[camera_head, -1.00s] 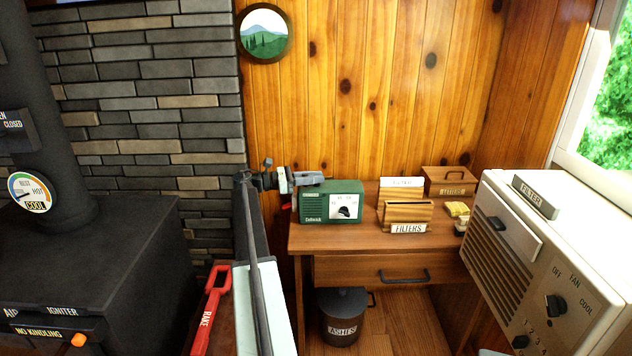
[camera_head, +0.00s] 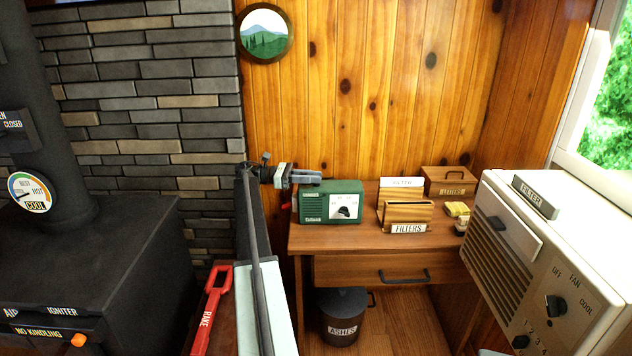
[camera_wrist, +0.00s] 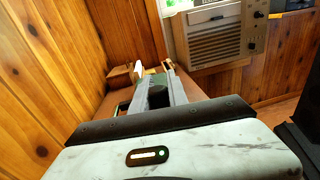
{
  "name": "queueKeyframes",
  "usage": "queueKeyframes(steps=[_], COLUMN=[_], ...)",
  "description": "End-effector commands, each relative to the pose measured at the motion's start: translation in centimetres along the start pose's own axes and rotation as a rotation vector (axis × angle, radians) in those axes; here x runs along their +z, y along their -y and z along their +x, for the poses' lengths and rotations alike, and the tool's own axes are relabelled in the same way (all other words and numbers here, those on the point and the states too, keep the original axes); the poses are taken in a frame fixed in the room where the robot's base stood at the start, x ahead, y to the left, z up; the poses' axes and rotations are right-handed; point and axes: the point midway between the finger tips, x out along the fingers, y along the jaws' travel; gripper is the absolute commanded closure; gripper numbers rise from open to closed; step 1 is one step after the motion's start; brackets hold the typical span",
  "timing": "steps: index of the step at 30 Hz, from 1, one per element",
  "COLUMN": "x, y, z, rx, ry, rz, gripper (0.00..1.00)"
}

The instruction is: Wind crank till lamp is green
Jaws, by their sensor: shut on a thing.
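A green box (camera_head: 330,203) with a white dial face stands on the left end of the wooden desk. My gripper (camera_head: 312,178) reaches in from the left, at the box's top left corner. In the wrist view, my gripper (camera_wrist: 157,84) is shut on a dark round knob (camera_wrist: 158,97), which seems to be the crank's handle. The crank's arm is mostly hidden by my gripper. I cannot make out a lit lamp on the box.
On the desk (camera_head: 385,262) stand a wooden filter holder (camera_head: 405,215), a lidded wooden box (camera_head: 450,181) and yellow items (camera_head: 457,210). A cream air conditioner (camera_head: 540,250) is at right. An ash bucket (camera_head: 343,317) sits below.

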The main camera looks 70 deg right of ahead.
Motion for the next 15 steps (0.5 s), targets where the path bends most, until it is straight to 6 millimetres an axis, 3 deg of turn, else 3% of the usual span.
queueKeyframes(steps=[15], x=[0.02], y=[-0.48], z=[-0.53], rx=[0.004], ry=[0.001], rz=[0.001], gripper=[1.00])
